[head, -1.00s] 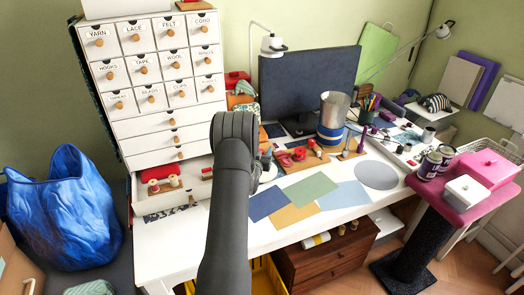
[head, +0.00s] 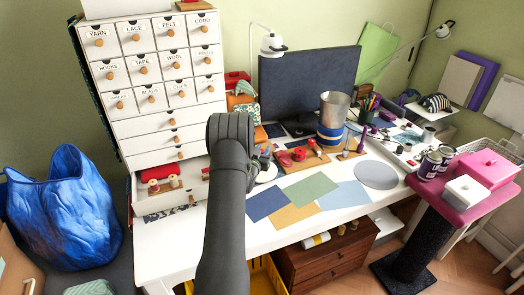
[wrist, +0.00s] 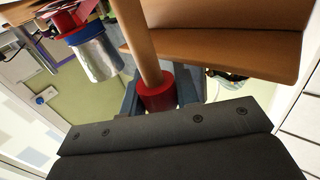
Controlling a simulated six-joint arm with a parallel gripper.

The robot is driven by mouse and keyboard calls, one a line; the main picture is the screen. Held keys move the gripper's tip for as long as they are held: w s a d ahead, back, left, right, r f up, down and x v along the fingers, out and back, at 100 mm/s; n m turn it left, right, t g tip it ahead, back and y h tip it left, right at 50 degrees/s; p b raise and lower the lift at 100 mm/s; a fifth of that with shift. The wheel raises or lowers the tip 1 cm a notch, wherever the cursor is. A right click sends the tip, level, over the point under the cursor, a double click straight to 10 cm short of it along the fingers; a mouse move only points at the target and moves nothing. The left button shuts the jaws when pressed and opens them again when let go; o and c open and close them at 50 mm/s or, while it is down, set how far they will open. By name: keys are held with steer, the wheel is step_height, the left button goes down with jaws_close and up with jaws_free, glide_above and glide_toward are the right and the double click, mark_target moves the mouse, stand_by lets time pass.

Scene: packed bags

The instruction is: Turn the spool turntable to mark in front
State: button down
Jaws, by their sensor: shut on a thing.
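In the wrist view my gripper (wrist: 160,98) has its blue-grey fingers on both sides of a red cylinder (wrist: 157,92) and is shut on it. A pale wooden rod (wrist: 138,40) runs up from the red cylinder. Brown wooden boards (wrist: 220,55) lie close behind and beside the rod; I cannot tell for sure which part is the turntable. In the head view my dark arm hides the fingers and what they hold. No mark can be made out in either view.
The white drawer cabinet (head: 150,122) stands left of my arm, with an open drawer of spools. A monitor (head: 310,85), a metal cylinder (head: 333,108) and a board with red spools (head: 317,158) stand to the right. Flat coloured sheets (head: 310,190) lie on the white desk.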

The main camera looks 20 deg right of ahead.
steer(key=shift+m+g+h, duration=0.3)
steer(key=shift+h, duration=0.1)
steer(key=c, duration=1.1)
jaws_free()
steer(key=shift+r, duration=0.1)
steer(key=s+d+r, duration=0.6)
steer(key=s+r, duration=0.4)
steer(key=shift+d+r, duration=0.15)
steer(key=shift+r, duration=0.25)
